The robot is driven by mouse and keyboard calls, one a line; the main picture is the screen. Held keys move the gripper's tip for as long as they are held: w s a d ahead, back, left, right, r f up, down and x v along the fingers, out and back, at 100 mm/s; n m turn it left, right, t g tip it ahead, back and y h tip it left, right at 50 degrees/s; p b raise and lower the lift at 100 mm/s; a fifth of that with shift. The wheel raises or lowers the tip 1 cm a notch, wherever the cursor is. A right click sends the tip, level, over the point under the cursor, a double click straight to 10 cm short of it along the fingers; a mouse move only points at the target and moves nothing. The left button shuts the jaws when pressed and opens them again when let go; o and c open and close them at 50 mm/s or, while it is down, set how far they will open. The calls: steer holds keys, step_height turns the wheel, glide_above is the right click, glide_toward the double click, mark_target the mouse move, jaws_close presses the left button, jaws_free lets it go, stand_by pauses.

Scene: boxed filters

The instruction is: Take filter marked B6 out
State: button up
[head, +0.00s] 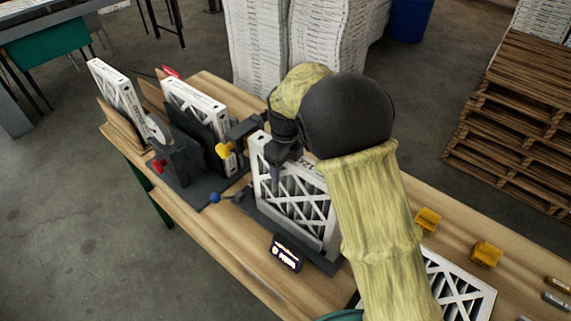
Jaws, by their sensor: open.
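No B6 mark can be read in this view. A white-framed filter with a lattice face (318,226) stands upright in a dark base at the table's middle. A few characters show on its top edge but are too small to read surely. My gripper (276,172) is at this filter's upper left part, with its jaws open. I cannot tell whether the fingers touch the frame. Two more white-framed filters stand upright farther left, one in a dark holder (198,102) and one at the table's end (118,90). My arm hides the right part of the nearest filter.
A dark fixture with a red knob (158,166), a yellow part (224,150) and a blue knob (214,198) stand left of the gripper. A small display (286,252) sits in front. Another filter (462,288) lies at right, near yellow blocks (486,253).

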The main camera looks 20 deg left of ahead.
steer(key=c, duration=1.1)
steer(key=shift+c, duration=0.2)
steer(key=shift+w+a+r+p, duration=0.15)
steer(key=shift+a+p, duration=0.1)
steer(key=shift+p, duration=0.5)
steer(key=o, duration=0.7)
steer(key=shift+o, duration=0.2)
